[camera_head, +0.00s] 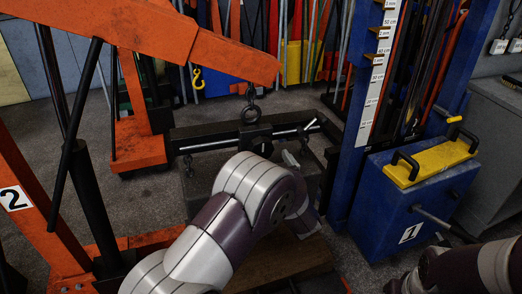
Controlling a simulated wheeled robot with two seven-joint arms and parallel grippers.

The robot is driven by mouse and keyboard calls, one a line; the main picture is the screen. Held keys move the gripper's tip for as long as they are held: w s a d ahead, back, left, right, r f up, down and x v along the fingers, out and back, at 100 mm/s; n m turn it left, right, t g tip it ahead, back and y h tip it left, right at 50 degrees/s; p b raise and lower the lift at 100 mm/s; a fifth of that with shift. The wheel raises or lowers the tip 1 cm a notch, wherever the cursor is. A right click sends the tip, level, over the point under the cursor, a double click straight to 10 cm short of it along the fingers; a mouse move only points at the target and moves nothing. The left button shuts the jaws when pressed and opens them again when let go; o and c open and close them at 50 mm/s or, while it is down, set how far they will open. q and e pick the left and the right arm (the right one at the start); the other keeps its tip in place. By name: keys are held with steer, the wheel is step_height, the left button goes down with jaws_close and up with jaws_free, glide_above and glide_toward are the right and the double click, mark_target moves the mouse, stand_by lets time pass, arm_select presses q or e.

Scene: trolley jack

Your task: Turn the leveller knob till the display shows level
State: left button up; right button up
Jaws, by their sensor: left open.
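The black leveller bar (215,142) hangs below the orange crane arm, with a steel ring (250,113) at its middle and a bright screw rod along it. A small end piece (312,125) at the rod's right end may be the knob; I cannot be sure. No readable display shows. My left arm reaches up from the bottom, and my left gripper (291,160) is just below the bar's right half, partly hidden behind my wrist. It is open, and I see nothing held. Contact with the bar cannot be made out. My right arm shows at the lower right; its gripper is out of view.
The orange crane (140,30) with its legs stands at left, a yellow hook (197,78) hanging behind. A blue post (355,130) and blue box (405,220) with a yellow top (430,165) stand close at right. A wooden board (285,262) lies below.

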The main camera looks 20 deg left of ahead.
mark_target(263, 149)
arm_select(q)
steer(key=x, duration=0.7)
steer(key=shift+w, duration=0.1)
steer(key=shift+r, duration=0.1)
steer(key=shift+c, duration=0.3)
steer(key=c, duration=0.9)
